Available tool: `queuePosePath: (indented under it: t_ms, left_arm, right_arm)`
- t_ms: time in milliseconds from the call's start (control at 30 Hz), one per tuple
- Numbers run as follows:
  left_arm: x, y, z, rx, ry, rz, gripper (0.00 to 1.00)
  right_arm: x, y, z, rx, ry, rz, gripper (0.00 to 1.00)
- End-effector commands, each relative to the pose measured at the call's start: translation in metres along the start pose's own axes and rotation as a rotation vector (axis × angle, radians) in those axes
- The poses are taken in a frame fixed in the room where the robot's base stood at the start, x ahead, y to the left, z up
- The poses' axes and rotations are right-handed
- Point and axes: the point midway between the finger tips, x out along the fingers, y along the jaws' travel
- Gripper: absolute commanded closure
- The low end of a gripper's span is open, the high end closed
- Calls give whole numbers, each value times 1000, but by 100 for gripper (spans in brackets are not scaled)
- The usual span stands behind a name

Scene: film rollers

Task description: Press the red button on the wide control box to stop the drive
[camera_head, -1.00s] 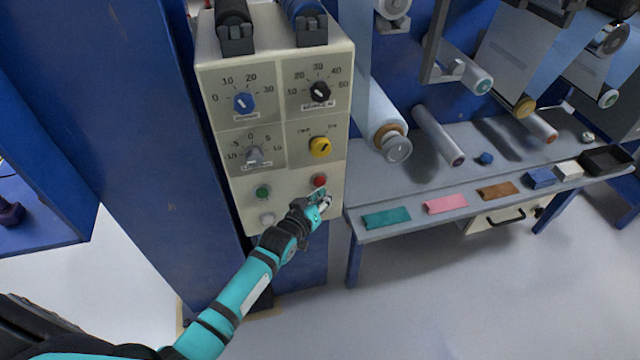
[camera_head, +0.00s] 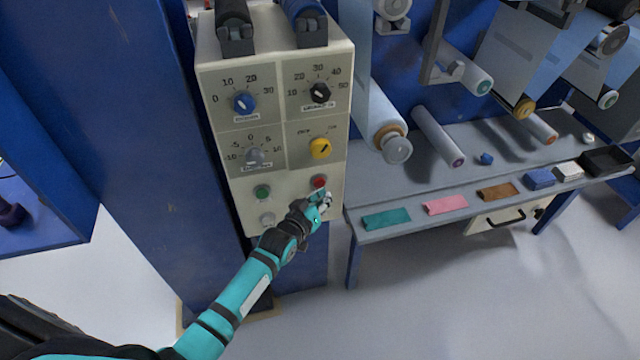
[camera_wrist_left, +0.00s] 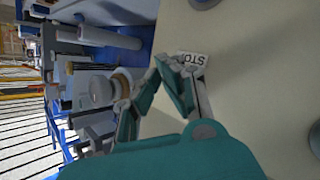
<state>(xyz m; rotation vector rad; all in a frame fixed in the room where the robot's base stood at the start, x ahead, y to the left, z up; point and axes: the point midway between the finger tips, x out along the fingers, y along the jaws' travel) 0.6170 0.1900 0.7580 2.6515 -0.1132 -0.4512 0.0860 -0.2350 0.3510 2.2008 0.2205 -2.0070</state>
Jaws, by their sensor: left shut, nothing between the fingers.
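The wide control box (camera_head: 237,185) is a pale cream panel with dials and buttons, fixed to a blue column. Its red button (camera_head: 319,182) is at the lower right in the head view. My left gripper (camera_head: 322,194) is shut and empty, with its fingertips just below the red button. I cannot tell whether they touch it. In the left wrist view, the closed fingers (camera_wrist_left: 165,68) lie close to the panel by a white label (camera_wrist_left: 192,58) with partly visible "STO" lettering. The red button cannot be made out there. My right gripper is not in view.
A green button (camera_head: 262,192) and a pale button (camera_head: 267,219) sit left of the red one. Film rollers (camera_head: 392,140) and a grey shelf (camera_head: 400,195) with coloured pieces stand to the right.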

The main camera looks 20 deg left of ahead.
Motion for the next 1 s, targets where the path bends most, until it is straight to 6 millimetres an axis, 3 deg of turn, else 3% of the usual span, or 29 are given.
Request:
queuePosePath:
  t_ms: [1000]
  left_arm:
    - [7,-5,-5,0,0,0,100]
  right_arm:
    - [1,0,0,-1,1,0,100]
